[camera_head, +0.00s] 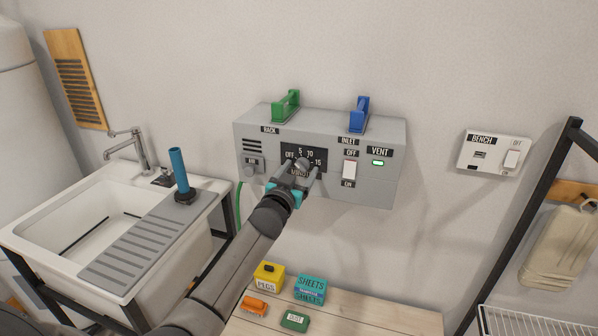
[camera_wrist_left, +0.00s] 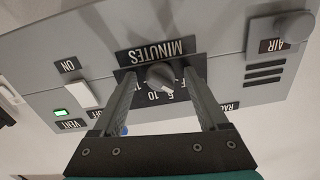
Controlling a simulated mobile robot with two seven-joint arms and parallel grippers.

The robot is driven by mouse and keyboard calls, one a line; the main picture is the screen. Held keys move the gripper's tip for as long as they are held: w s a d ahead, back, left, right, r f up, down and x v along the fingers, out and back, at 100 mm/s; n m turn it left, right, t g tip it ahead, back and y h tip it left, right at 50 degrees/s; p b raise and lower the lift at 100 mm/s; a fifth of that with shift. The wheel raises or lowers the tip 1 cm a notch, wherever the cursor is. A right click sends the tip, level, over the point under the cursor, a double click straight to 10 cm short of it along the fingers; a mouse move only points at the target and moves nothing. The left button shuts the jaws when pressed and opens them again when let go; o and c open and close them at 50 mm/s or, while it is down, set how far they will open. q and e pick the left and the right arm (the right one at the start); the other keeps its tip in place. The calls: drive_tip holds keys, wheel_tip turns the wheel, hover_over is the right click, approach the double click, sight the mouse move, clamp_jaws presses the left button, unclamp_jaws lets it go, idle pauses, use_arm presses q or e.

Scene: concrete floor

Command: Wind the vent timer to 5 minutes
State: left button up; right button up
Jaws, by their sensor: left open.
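The vent timer's grey knob (camera_head: 302,163) sits on a black dial plate marked OFF, 5, 10, 15 and MINUTES, on the grey wall panel (camera_head: 380,190). It also shows upside down in the left wrist view (camera_wrist_left: 159,74). I cannot tell for sure which mark the knob points at. My left gripper (camera_head: 298,171) is open in front of the dial. In the left wrist view its two fingers (camera_wrist_left: 159,80) appear on either side of the knob, with gaps between. My arm and fingers hide part of the dial's lower edge. My right gripper is not in view.
The INLET switch (camera_head: 349,170) and lit green VENT lamp (camera_head: 377,162) are right of the dial; the AIR knob (camera_head: 253,166) is left. Green (camera_head: 286,106) and blue (camera_head: 359,115) handles stand on top. A sink (camera_head: 40,247) and a table (camera_head: 380,318) with small boxes are below.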

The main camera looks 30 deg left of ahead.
use_arm(q)
drive_tip(key=p+v, duration=0.1)
drive_tip(key=v, duration=1.4)
drive_tip(key=shift+s+d, duration=0.15)
